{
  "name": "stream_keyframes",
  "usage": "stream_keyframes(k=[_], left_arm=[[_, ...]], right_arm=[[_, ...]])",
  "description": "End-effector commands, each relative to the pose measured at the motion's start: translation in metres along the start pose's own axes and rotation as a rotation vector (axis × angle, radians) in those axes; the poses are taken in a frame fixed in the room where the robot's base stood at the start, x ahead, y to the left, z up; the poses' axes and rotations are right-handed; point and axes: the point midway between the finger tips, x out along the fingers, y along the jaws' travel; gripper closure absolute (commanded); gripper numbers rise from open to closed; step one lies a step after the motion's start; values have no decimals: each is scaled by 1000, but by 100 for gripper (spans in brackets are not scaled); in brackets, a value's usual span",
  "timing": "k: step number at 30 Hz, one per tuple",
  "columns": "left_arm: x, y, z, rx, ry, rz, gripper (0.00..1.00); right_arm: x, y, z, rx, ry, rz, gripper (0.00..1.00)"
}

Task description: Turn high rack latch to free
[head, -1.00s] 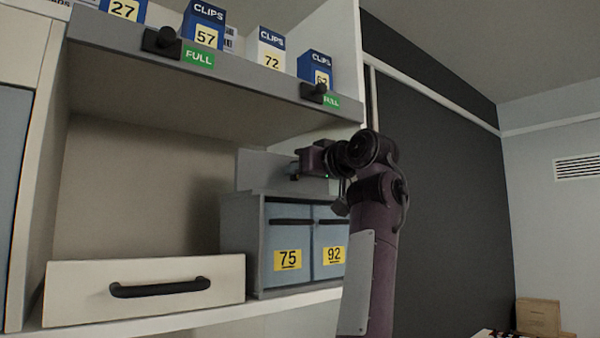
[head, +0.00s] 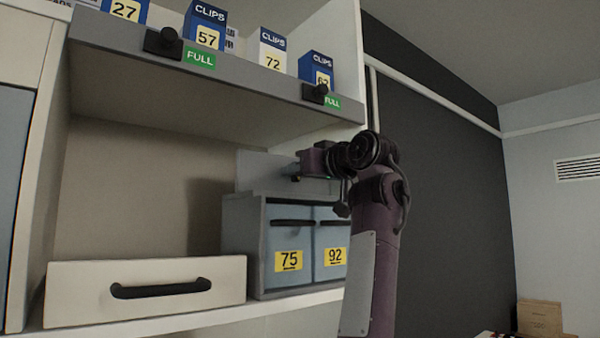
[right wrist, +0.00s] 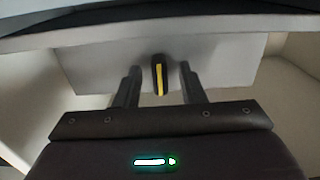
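A dark latch handle (right wrist: 159,75) with a yellow stripe sits upright on a light grey panel (right wrist: 225,65) in the right wrist view. My right gripper (right wrist: 158,78) is open, with one finger on each side of the handle. A gap shows on both sides, so the fingers do not visibly squeeze it. In the head view my right gripper (head: 300,167) is in front of the grey panel (head: 256,170) above the blue bins, and it hides the handle there. My left gripper is not in view.
The shelf edge (head: 250,80) above carries black knobs (head: 164,42) and green FULL labels, with CLIPS boxes (head: 205,28) on top. Below are blue bins 75 (head: 289,240) and 92 (head: 333,235). A white drawer (head: 90,293) stands left. Free room lies left of the panel.

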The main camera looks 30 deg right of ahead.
Motion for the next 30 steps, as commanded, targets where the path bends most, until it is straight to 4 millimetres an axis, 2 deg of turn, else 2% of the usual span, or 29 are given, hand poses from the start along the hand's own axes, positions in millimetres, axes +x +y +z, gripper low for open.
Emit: stream_keyframes(k=[5,9,15,30], left_arm=[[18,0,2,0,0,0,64],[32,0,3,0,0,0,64],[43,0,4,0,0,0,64],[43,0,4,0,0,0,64]], right_arm=[[-21,0,4,1,5,1,64],[-47,0,4,0,5,0,64],[-71,0,3,0,1,0,64],[-76,0,1,0,0,0,64]])
